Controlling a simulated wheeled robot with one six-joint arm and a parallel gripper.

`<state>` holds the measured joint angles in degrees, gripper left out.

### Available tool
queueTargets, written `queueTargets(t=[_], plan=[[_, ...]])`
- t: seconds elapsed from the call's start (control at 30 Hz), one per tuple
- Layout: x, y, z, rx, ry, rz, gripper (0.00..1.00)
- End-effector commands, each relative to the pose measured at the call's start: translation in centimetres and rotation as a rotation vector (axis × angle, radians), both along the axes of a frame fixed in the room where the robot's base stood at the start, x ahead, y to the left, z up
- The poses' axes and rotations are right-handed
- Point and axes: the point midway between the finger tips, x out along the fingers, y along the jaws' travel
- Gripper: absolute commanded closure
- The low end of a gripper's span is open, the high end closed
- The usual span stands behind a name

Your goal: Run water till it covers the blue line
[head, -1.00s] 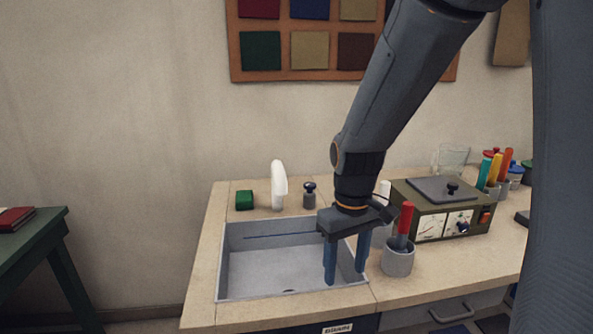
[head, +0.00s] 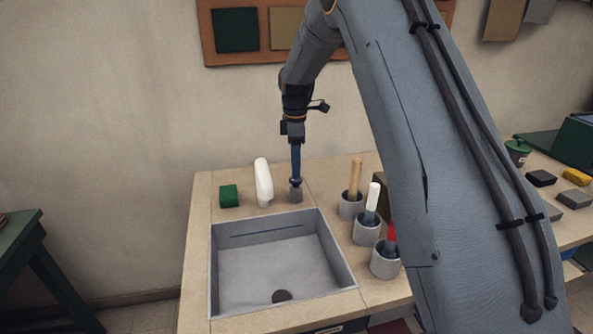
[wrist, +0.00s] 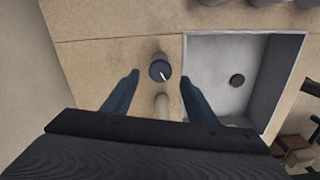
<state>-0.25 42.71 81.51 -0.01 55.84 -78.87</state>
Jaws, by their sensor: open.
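The grey sink (head: 214,270) is set in the worktop, with a dark drain at its bottom. The blue line (head: 266,235) runs along its back inner wall, and no water shows in it. The white tap (head: 263,180) stands behind the sink. The tap knob (wrist: 159,70), dark with a white mark on top, lies between my gripper's fingertips (wrist: 158,74) in the wrist view. My gripper (head: 295,179) points down over the knob's grey base (head: 295,194) in the head view. Its fingers are open, apart on either side of the knob; no contact is visible.
A green block (head: 229,195) sits left of the tap. Grey cups with tools, one wooden-handled (head: 355,178), one white (head: 373,195) and one red (head: 392,233), stand right of the sink. The wall is close behind the worktop.

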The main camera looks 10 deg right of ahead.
Motion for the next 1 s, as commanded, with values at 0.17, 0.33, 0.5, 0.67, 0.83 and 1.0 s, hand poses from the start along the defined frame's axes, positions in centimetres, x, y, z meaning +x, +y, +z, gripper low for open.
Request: queueTargets(t=[0.17, 0.33, 0.5, 0.67, 0.83, 1.0], plan=[[-0.1, -0.1, -2.5, 0.000, 0.002, -0.002, 0.47], [-0.1, -0.2, -3.8, 0.000, 0.000, -0.004, 0.47], [0.0, -0.3, -4.1, 0.000, -0.001, -0.005, 0.47], [0.0, -0.3, -4.0, 0.000, -0.001, -0.006, 0.53], [0.0, -0.3, -4.0, 0.000, -0.001, -0.006, 0.81], [0.0, -0.3, -4.1, 0.000, -0.001, -0.020, 0.89]])
